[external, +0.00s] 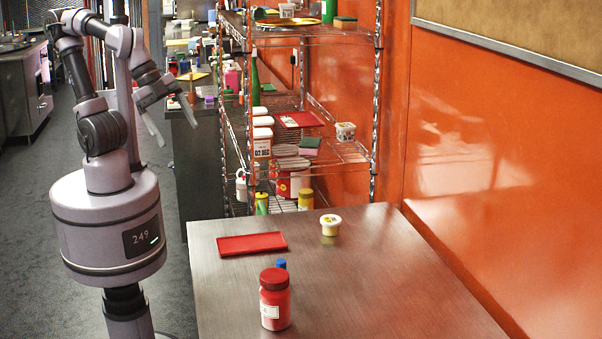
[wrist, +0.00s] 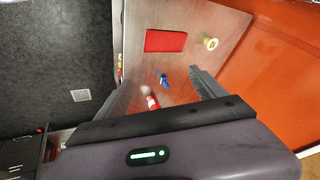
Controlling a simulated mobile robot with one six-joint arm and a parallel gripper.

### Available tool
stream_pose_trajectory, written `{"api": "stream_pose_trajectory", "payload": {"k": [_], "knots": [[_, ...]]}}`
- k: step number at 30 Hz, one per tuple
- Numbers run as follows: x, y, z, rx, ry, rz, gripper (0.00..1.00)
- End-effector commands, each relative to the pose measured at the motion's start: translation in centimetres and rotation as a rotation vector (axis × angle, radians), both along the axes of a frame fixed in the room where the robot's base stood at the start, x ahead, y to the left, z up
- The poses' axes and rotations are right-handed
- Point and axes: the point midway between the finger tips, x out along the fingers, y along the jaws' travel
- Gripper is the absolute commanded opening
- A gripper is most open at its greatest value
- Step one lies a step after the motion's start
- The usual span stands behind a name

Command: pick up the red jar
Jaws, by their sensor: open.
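The red jar (external: 275,302) stands upright on the near part of the metal table (external: 350,285), with a white label on its side. In the wrist view the red jar (wrist: 153,101) shows small, between the fingers and partly cut off by my gripper's body. My gripper (external: 172,138) is open and empty, raised beside the table on its left, well apart from the jar. In the wrist view my gripper (wrist: 160,85) has its two grey fingers spread wide.
A blue item (external: 281,264) stands just behind the jar. A red tray (external: 252,244) and a white-and-yellow tub (external: 330,225) are farther back on the table. A loaded wire shelf (external: 310,150) stands beyond, and an orange wall (external: 490,160) runs along the right. The table's right half is clear.

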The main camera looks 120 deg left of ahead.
Motion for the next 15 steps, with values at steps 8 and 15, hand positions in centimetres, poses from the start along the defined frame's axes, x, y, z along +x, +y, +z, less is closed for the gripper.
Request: {"api": "stream_pose_trajectory", "payload": {"k": [8,15], "knots": [[23.9,-8.2,1.4,-0.168,0.097,-0.064,0.8],[34.1,-13.4,-6.3,-0.253,0.134,-0.082,0.8]]}}
